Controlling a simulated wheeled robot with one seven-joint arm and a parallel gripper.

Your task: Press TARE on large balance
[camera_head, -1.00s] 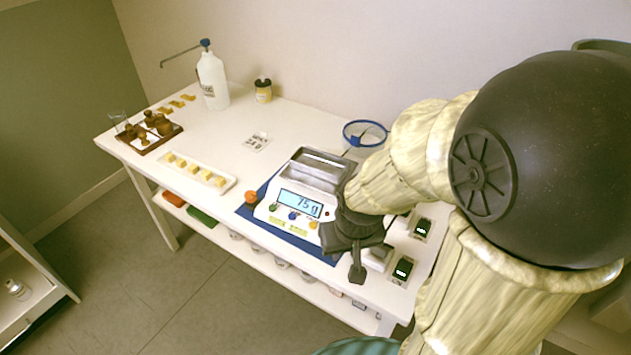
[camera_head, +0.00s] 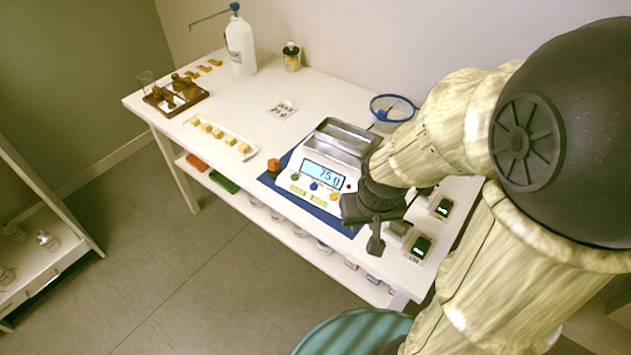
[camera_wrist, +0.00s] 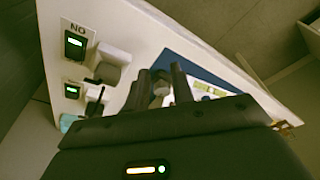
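The large balance (camera_head: 335,155) stands on a blue mat (camera_head: 265,179) near the front edge of the table, with a metal pan on top. Its lit display reads about 75 g, and green, blue and orange buttons sit on the panel below. In the wrist view part of its panel (camera_wrist: 205,86) shows beyond my fingers. My gripper (camera_head: 376,240) is at the balance's right front corner, pointing down.
A white tray of yellow cubes (camera_head: 222,140), a wooden rack (camera_head: 176,95) and a wash bottle (camera_head: 240,48) stand farther left.

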